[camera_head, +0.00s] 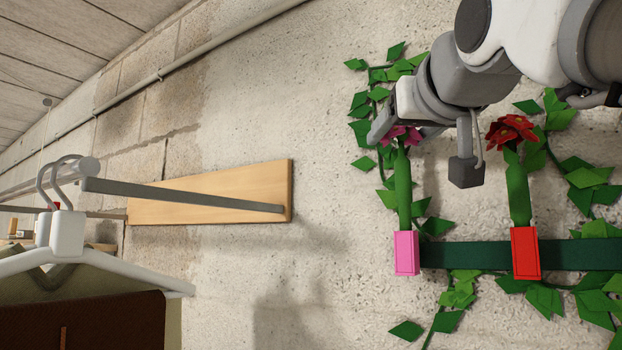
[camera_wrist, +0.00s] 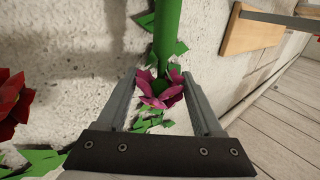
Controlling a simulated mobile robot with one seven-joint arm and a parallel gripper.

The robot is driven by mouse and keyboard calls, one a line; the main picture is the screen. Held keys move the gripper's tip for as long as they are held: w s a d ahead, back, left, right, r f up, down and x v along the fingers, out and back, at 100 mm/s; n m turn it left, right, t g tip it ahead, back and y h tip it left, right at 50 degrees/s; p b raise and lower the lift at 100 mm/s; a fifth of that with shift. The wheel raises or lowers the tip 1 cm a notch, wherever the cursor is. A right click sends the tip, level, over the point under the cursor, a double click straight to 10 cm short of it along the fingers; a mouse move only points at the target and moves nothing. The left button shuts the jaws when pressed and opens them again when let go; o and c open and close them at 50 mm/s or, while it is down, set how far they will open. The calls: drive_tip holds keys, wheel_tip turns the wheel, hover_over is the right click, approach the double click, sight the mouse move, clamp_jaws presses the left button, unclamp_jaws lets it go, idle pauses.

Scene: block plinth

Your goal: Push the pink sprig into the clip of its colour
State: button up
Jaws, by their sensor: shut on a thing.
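The pink sprig has a magenta flower (camera_head: 401,136) and a thick green stem (camera_head: 403,190). The flower also shows in the wrist view (camera_wrist: 161,92), between the two fingers. My gripper (camera_head: 388,130) is shut on the sprig at its flower end; it also shows in the wrist view (camera_wrist: 158,76). In the head view the stem hangs nearly upright, and its lower end meets the top of the pink clip (camera_head: 406,254). I cannot tell how deep the stem sits in the clip.
A red sprig (camera_head: 517,190) stands in the red clip (camera_head: 525,254) to the right. Both clips are on a dark green bar (camera_head: 465,256) with leafy vines around. A wooden board (camera_head: 215,194) with a rail and white hangers (camera_head: 68,238) is at left.

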sight(403, 179)
drive_tip(key=shift+f+b, duration=1.3)
drive_tip(key=shift+f, duration=0.15)
drive_tip(key=shift+r, duration=0.25)
drive_tip(key=shift+f, duration=0.2)
idle(1.2)
drive_tip(key=o, duration=1.6)
